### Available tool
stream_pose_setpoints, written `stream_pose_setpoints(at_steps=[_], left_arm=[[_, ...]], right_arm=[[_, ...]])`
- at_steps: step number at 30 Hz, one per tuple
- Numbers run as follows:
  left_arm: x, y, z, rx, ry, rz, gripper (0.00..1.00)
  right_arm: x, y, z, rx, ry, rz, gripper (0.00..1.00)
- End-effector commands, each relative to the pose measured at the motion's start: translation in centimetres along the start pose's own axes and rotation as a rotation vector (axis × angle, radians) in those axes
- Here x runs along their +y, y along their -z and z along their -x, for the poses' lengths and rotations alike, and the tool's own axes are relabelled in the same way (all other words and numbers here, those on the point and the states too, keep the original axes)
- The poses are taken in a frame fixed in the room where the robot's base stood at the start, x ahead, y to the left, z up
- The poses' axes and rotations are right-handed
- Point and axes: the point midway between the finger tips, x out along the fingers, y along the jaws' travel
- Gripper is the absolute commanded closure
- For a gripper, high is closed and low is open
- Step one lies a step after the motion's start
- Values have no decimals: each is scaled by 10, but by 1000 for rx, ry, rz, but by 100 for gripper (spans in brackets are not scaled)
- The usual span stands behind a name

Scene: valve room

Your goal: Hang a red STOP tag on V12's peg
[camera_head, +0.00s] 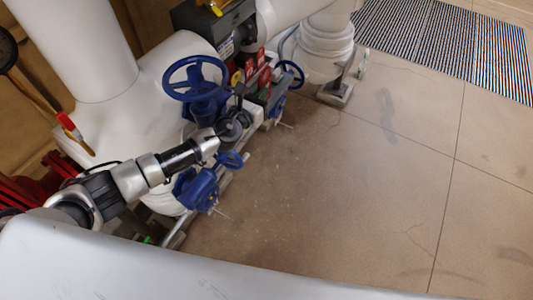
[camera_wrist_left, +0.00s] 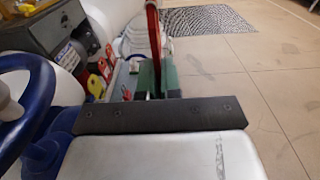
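My left gripper (camera_head: 271,97) is among the blue valves in the head view. In the left wrist view its green-padded fingers (camera_wrist_left: 157,80) are close together around a thin red STOP tag (camera_wrist_left: 153,32), seen edge-on and standing up between them. The tag also shows in the head view as a red piece (camera_head: 265,77) above the fingers. Which valve is V12 cannot be read, and I cannot make out its peg. My right gripper is not in view.
A grey box (camera_wrist_left: 48,32) bears a white label, with red and yellow tags (camera_wrist_left: 106,68) near it. A large blue handwheel (camera_head: 195,78) is left of the gripper; a smaller blue wheel (camera_head: 290,74) is beyond it. The floor (camera_head: 380,190) at right is clear, with a striped mat (camera_head: 450,45) at the back.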

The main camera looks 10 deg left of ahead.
Motion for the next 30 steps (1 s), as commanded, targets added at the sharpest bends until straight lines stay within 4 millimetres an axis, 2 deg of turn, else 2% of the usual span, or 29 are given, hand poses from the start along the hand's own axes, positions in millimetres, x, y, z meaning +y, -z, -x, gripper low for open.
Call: stream_pose_setpoints(at_steps=[1, 9, 17, 20, 24, 30], left_arm=[[0, 10, 0, 2, 0, 0, 100], [0, 34, 0, 1, 0, 0, 100], [0, 76, 0, 1, 0, 0, 100], [0, 99, 0, 1, 0, 0, 100], [0, 146, 0, 2, 0, 0, 100], [0, 211, 0, 1, 0, 0, 100]], right_arm=[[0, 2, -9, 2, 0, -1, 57], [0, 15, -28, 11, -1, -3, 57], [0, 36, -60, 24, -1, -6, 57], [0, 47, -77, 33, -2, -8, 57], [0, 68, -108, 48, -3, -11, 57], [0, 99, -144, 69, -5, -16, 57]])
